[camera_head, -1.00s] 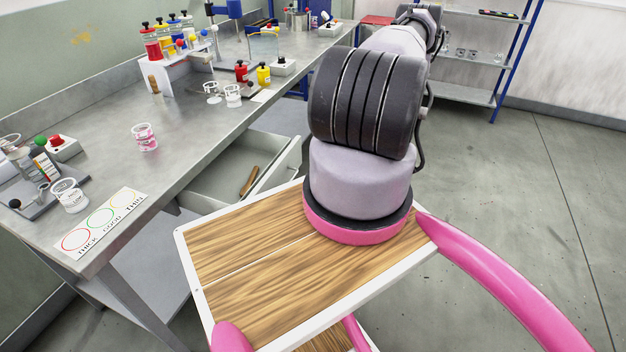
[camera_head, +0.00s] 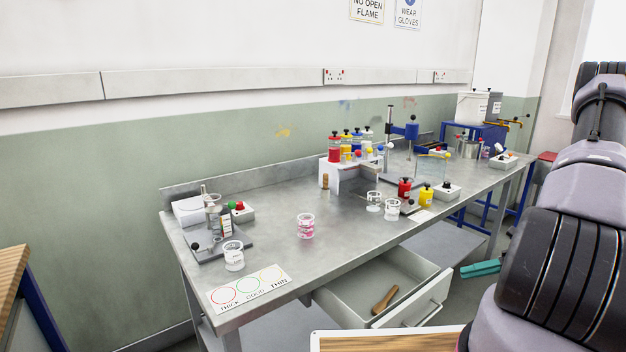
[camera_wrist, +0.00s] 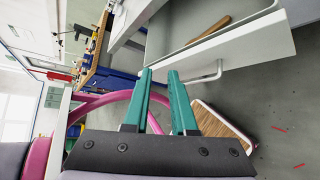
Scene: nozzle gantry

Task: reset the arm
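My gripper (camera_wrist: 160,75) shows in the wrist view as two teal fingers with a clear gap and nothing between them. In the head view a teal finger of it (camera_head: 480,268) shows to the right of the open drawer (camera_head: 440,282), beside my dark arm. In the wrist view the drawer front (camera_wrist: 245,65) lies beyond the fingertips, to the upper right; I cannot tell how near. My arm fills the right edge of the head view.
The grey bench (camera_head: 270,270) holds a pink-filled beaker (camera_head: 306,226), an empty-looking beaker (camera_head: 234,256), a THICK/GOOD/THIN card (camera_head: 249,288) and colored bottles (camera_head: 350,146). A wooden-handled tool (camera_head: 385,300) lies in the drawer.

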